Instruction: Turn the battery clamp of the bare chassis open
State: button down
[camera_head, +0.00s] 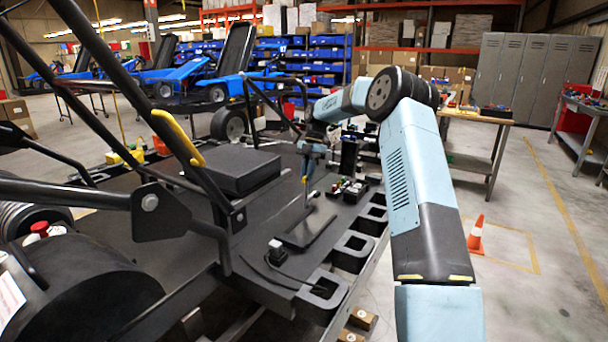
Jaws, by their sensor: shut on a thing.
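The bare chassis (255,232) fills the left and middle of the head view, a dark deck with black tubes rising over it. A flat black box (236,170), which looks like the battery, sits on the deck. Right of it a thin upright piece (306,194) stands above a dark plate (306,231); it appears to be the battery clamp's handle. My arm reaches over from the right and bends down behind. My gripper (308,174) points down at the top of this piece and is shut on it. The fingertips are small and partly hidden, so the exact grip is unclear.
Several small parts (348,188) lie on the deck just right of my gripper. Slanted black tubes (130,85) with a yellow grip (178,137) cross the left side. A black connector (277,252) with a cable lies in front. An orange cone (476,236) stands on open floor at right.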

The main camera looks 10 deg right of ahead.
jog(key=shift+w+d+r, duration=0.1)
jog(key=shift+r, duration=0.05)
jog(key=c, duration=1.2)
grip_release()
jog(key=shift+o, duration=0.2)
jog(key=v, duration=1.3)
jog(key=shift+r, duration=0.25)
